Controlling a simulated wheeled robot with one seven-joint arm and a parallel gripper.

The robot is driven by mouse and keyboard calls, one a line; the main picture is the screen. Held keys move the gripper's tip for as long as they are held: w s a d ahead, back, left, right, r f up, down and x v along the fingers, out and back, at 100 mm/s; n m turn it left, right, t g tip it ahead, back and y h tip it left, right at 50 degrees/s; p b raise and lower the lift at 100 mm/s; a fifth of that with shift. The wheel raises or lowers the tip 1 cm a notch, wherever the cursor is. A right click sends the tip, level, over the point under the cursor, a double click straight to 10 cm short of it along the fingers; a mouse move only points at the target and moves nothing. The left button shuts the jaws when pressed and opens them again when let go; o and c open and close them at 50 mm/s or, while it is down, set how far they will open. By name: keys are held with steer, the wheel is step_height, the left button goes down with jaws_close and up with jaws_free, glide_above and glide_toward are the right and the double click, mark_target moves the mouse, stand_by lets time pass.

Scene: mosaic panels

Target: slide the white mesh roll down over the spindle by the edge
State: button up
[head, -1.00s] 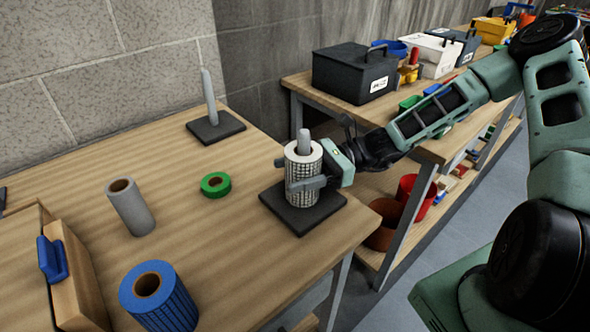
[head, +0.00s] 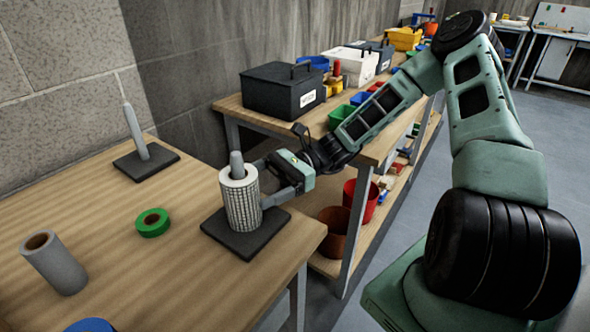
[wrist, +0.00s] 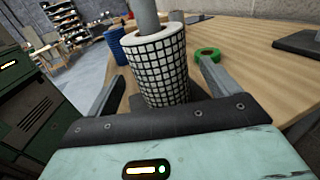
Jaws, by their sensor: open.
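The white mesh roll (head: 241,203) stands upright around the grey spindle (head: 237,164) near the table's edge. The spindle's tip sticks out above the roll, and the roll's lower end is down at the dark square base (head: 218,231). My gripper (head: 279,185) is at the roll's right side, open and clear of it in the head view. In the wrist view the roll (wrist: 158,62) stands beyond and between my spread fingers (wrist: 160,85), with a gap on each side. The spindle (wrist: 147,14) rises out of its top.
A second spindle (head: 134,130) stands bare on its own base at the back. A green tape roll (head: 152,222) and a grey roll (head: 55,262) are on the table, left of the mesh roll. A shelf bench with a black toolbox (head: 283,90) stands behind my arm.

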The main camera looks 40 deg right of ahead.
steer(key=d+b, duration=0.1)
steer(key=d, duration=1)
steer(key=shift+d, duration=0.35)
